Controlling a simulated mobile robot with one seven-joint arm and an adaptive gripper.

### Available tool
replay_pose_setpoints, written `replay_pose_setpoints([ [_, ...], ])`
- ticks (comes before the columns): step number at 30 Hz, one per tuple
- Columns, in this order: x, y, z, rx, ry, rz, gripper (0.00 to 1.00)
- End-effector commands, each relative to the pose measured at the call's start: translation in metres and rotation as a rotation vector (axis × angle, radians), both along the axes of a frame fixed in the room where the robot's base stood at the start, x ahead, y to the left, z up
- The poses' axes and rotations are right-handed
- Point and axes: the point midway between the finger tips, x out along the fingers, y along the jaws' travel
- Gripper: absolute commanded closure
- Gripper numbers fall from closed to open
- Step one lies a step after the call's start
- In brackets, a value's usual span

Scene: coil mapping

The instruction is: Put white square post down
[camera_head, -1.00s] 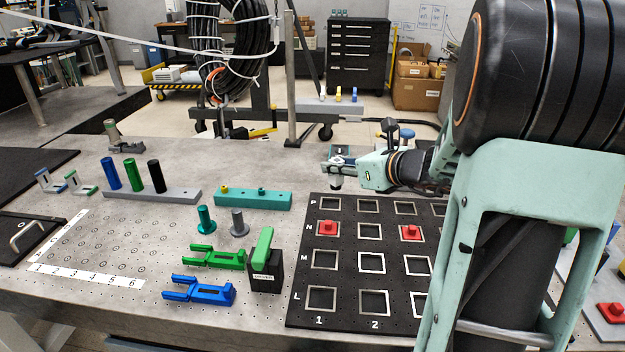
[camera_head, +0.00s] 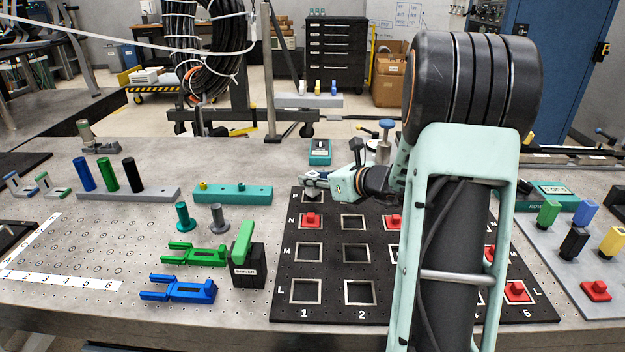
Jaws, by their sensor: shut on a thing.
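The black board (camera_head: 335,229) has rows marked P, N, M and L and numbered columns of pale square frames. My gripper (camera_head: 312,184) is at its far left corner, at the row P, column 1 frame. It is shut on a small pale piece, the white square post (camera_head: 312,194), which shows just below the jaws. The post is at or just above that frame. Whether it touches the board is too small to tell. My arm hides much of the board's right side.
Red pieces stand on the board at N1 (camera_head: 311,220), N column 3 (camera_head: 394,221) and L5 (camera_head: 517,291). A teal block (camera_head: 320,152) lies behind the gripper. A grey tray (camera_head: 560,262) with coloured blocks is at right. A teal rail (camera_head: 232,194) is left of the board.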

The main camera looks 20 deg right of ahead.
Motion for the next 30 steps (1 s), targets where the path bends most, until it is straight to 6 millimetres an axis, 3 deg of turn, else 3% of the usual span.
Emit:
replay_pose_setpoints([
  [4, 0.0, 0.0, -0.005, 0.0, 0.0, 0.0, 1.0],
  [5, 0.0, 0.0, -0.004, 0.0, 0.0, 0.0, 0.79],
  [9, 0.0, 0.0, -0.003, 0.0, 0.0, 0.0, 0.63],
  [21, -0.001, -0.001, 0.003, 0.0, 0.0, -0.001, 0.63],
  [30, -0.054, -0.023, 0.027, -0.001, 0.0, -0.003, 0.63],
])
